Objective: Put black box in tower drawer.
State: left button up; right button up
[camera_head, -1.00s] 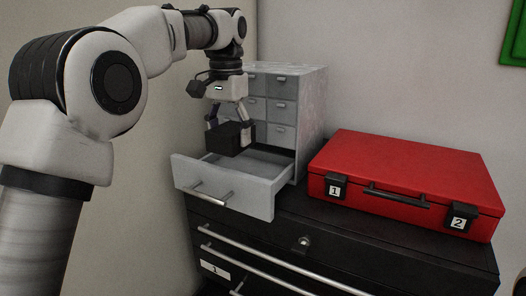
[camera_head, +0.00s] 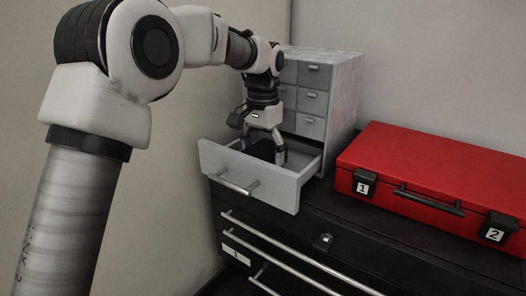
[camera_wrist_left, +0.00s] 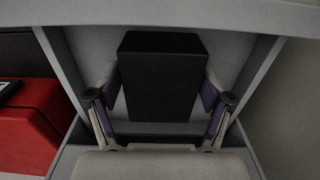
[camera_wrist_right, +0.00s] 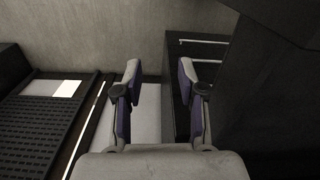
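The black box (camera_wrist_left: 163,80) lies inside the open bottom drawer (camera_head: 247,180) of the small grey drawer tower (camera_head: 335,100). In the head view the box (camera_head: 262,151) is partly hidden by my gripper and the drawer front. My left gripper (camera_head: 264,155) reaches down into the drawer, with one finger on each side of the box. In the left wrist view its fingers (camera_wrist_left: 160,92) stand spread, with slim gaps to the box sides. My right gripper (camera_wrist_right: 159,85) is open and empty, away from the tower; it is not in the head view.
A red case (camera_head: 440,170) with latches labelled 1 and 2 stands right of the tower on a black cabinet (camera_head: 300,225) with long metal handles. A wall is close on the left. The right wrist view shows a dark slotted surface (camera_wrist_right: 40,125) at left.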

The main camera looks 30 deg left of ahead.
aim_at(262, 150)
pick_arm(q)
jog(key=shift+s+r, duration=0.15)
jog(key=shift+s, duration=0.15)
jog(key=shift+w, duration=0.25)
jog(key=shift+w+a, duration=0.1)
jog(key=shift+w, duration=0.05)
notch_tip(262, 150, up, 12)
jog(key=b, duration=0.1)
jog(key=shift+s, duration=0.25)
